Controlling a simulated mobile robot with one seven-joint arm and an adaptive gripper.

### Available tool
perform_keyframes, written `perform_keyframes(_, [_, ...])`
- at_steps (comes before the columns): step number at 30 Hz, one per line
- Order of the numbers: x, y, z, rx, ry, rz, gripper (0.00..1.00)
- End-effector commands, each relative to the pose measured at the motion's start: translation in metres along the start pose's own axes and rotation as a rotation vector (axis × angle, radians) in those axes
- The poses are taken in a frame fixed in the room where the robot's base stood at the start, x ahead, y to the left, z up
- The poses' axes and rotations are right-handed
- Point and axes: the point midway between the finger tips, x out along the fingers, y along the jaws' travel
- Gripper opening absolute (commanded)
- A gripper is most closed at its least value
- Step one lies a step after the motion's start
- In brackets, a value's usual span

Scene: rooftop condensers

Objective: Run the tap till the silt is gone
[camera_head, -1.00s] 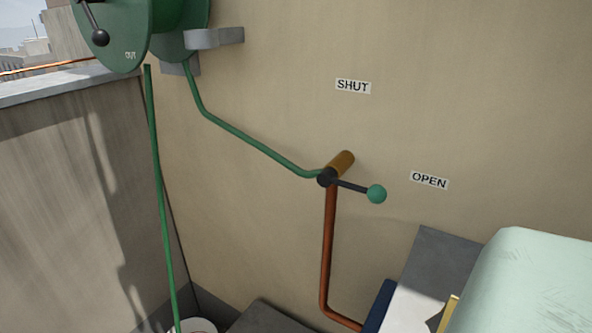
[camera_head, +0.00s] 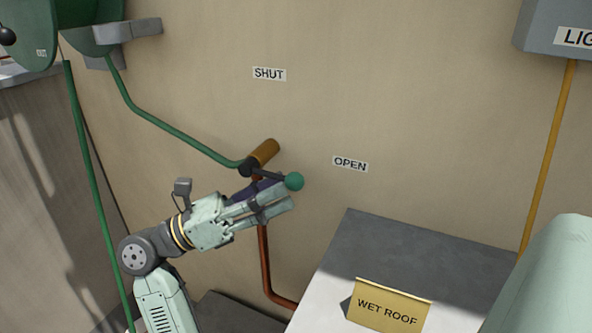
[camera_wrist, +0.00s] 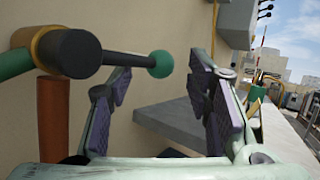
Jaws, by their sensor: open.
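The tap's brass body (camera_head: 265,152) stands out from the wall, with a black hub (camera_head: 247,168). Its short black lever ends in a green ball (camera_head: 294,181) and points right, towards the OPEN label (camera_head: 351,163); the SHUT label (camera_head: 269,74) is higher up. My gripper (camera_head: 283,196) is open, with its fingers at the ball end of the lever. In the wrist view, the ball (camera_wrist: 160,64) appears between the two spread fingers; I cannot tell if either touches it. No water or silt is visible.
A copper pipe (camera_head: 265,262) drops below the tap. A grey-topped block with a WET ROOF sign (camera_head: 387,306) stands at lower right, beside a pale rounded thing (camera_head: 550,285). A grey box (camera_head: 556,28) hangs at upper right. The wall around the labels is clear.

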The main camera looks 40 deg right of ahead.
Motion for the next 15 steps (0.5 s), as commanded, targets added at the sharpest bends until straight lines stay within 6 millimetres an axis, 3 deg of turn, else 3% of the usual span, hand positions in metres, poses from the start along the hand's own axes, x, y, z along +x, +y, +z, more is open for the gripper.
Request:
perform_keyframes(6, [0.033,-0.001,0.002,-0.001,0.000,-0.002,0.46])
perform_keyframes(15, [0.042,0.000,0.000,0.000,-0.001,0.002,0.46])
